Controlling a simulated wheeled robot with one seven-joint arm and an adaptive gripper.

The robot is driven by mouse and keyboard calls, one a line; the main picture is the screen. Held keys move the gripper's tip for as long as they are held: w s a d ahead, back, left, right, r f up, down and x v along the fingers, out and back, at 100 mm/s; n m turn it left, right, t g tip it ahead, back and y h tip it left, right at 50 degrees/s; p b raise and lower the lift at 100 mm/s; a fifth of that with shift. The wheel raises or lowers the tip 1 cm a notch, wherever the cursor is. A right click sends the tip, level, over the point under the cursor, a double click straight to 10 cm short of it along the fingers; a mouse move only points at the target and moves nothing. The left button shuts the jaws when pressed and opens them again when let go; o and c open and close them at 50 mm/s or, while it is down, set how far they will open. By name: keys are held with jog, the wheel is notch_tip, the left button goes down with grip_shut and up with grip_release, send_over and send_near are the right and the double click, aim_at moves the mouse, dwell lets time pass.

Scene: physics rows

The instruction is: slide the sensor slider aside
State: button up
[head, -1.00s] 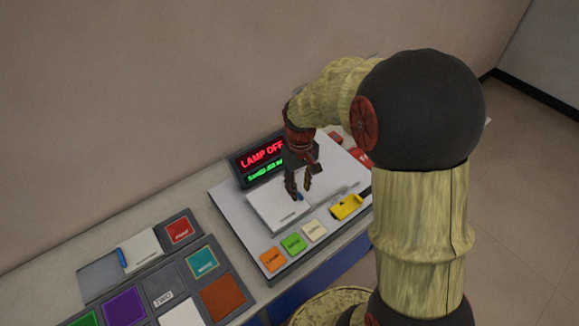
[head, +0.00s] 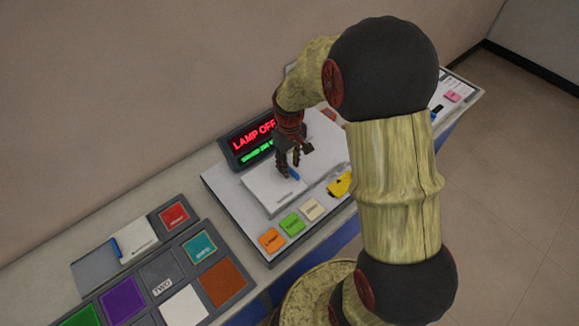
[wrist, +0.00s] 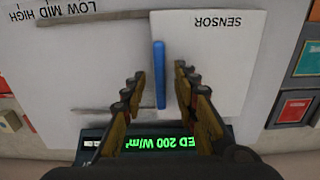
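The sensor slider is a flat white plate (wrist: 218,60) labelled SENSOR, with an upright blue handle (wrist: 160,75) along its left edge in the wrist view. In the head view the plate (head: 270,192) lies on the grey-white console, with the blue handle (head: 294,173) at its right end. My gripper (wrist: 160,76) is open, with one finger on each side of the handle and a visible gap to it on both sides. In the head view my gripper (head: 289,169) is down at the handle.
A display (head: 250,142) reading LAMP OFF stands behind the slider. Orange (head: 271,240), green (head: 291,223) and cream buttons lie in front, with a yellow part (head: 340,184) to their right. A LOW MID HIGH scale (wrist: 60,12) is at the wrist view's top left. Another button panel (head: 160,270) is at left.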

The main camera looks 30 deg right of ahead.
jog(key=shift+f, duration=0.4)
jog(key=shift+c, duration=0.3)
grip_shut()
dwell(0.5)
